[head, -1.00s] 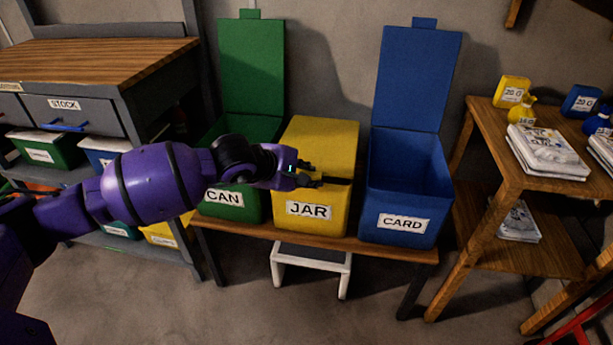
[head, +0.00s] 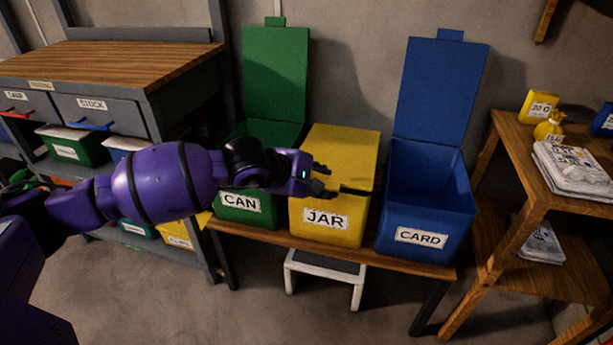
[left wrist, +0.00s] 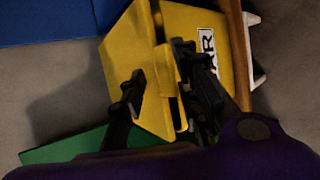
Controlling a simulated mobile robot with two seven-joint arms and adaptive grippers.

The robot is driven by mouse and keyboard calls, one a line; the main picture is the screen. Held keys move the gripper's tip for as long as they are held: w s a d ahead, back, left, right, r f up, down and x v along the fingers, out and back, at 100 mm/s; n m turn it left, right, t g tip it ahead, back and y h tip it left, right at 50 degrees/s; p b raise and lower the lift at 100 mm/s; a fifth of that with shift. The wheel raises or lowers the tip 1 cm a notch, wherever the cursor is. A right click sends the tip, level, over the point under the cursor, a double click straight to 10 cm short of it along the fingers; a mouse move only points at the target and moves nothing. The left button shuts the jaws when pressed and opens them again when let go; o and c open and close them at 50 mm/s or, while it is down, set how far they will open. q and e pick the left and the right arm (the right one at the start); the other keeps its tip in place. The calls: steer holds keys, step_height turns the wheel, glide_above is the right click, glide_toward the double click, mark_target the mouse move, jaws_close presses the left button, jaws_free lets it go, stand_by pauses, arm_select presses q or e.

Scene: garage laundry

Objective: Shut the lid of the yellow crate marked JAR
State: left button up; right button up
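The yellow crate marked JAR (head: 312,232) stands on a low bench between the green and blue crates. Its yellow lid (head: 345,150) is down over the top, with a dark gap along its front edge. In the left wrist view the lid (left wrist: 128,55) also shows this gap beside the crate's front (left wrist: 185,20). My left gripper (head: 325,182) is at the lid's front edge. Its fingers (left wrist: 163,85) are apart, one over the lid and one by the crate's front. I cannot tell whether they touch. My right gripper is not in view.
The green CAN crate (head: 240,203) and blue CARD crate (head: 425,215) flank it with lids upright. A white step stool (head: 325,272) stands beneath the bench. A drawer workbench (head: 120,65) is left, a wooden shelf (head: 510,125) right.

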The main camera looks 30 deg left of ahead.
arm_select(q)
steer(key=v, duration=1)
steer(key=shift+r, duration=0.15)
